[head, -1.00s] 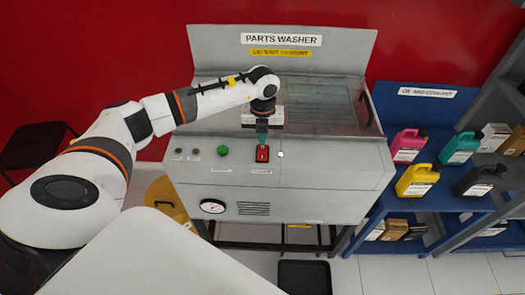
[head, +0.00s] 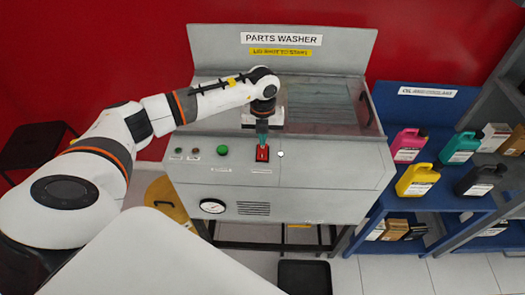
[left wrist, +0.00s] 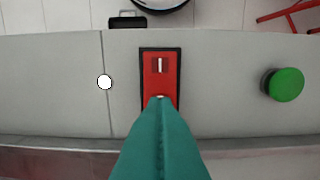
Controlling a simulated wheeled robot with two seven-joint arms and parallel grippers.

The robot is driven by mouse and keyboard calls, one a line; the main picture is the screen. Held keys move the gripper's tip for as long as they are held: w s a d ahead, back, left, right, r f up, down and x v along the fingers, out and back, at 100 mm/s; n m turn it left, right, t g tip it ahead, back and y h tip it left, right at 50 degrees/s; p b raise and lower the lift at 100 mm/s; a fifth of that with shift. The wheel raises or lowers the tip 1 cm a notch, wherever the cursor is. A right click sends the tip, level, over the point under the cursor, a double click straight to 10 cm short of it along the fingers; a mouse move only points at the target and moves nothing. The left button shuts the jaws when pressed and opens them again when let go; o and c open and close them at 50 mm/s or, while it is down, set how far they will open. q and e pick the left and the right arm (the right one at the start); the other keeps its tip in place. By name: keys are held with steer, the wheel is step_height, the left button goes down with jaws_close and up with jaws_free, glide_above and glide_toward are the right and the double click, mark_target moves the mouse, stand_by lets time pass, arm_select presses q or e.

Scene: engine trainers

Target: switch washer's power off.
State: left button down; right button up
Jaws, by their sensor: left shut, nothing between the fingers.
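The parts washer (head: 310,180) is a grey cabinet with a sloped front panel and a sign on its raised back. Its red power rocker switch (head: 262,153) sits in a black frame on the panel; it also shows in the left wrist view (left wrist: 160,68), with a white line mark on the half away from my fingers. My left gripper (head: 262,136) is shut and empty, pointing down at the switch. In the left wrist view its teal fingertips (left wrist: 160,102) are over the near half of the red rocker, touching it or very close. My right gripper is not in view.
A green round button (head: 222,150) and two small lamps sit left of the switch. A white round spot (left wrist: 104,82) is beside it. A pressure gauge (head: 212,206) is on the front. Blue shelves with bottles (head: 417,180) stand at right.

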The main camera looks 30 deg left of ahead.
arm_select(q)
steer(key=shift+f+b, duration=0.5)
steer(key=shift+f, duration=0.25)
stand_by(0.3)
steer(key=shift+r+p, duration=2.5)
steer(key=shift+r, duration=1.1)
steer(key=shift+d+f, duration=0.1)
